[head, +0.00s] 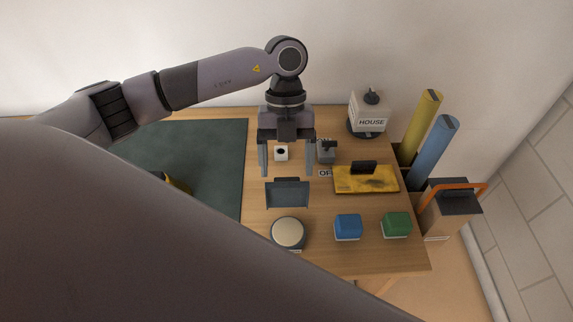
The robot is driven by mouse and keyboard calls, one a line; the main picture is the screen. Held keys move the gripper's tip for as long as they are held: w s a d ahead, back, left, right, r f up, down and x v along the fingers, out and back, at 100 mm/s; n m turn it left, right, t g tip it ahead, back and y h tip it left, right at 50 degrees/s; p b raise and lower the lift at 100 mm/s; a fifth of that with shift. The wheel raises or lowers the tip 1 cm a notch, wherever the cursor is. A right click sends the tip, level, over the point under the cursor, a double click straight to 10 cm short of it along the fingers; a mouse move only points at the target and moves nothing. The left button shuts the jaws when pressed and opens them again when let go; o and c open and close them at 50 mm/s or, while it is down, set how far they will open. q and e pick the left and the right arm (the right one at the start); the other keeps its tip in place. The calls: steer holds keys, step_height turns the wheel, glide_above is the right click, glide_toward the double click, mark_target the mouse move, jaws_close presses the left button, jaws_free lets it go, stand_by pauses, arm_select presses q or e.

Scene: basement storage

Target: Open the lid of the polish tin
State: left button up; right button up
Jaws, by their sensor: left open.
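A round tin (288,233) with a cream top and a dark rim stands near the front edge of the wooden table; it looks like the polish tin. Its top appears to be on. My left gripper (286,172) points down over the table, farther back than the tin. Its two fingers are spread wide, with nothing seen held between them. A small blue-grey tray-like thing (288,197) lies between the gripper and the tin in the picture. My right gripper is not in view.
Blue (348,227) and green (397,224) blocks stand right of the tin. Behind them are a yellow board (366,180) with a black handle, a small switch box (326,152) and a HOUSE container (369,115). A dark green mat (215,160) lies left. My own body hides the front left.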

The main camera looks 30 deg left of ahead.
arm_select(q)
steer(key=v, duration=0.6)
steer(key=shift+s+f, duration=0.1)
stand_by(0.4)
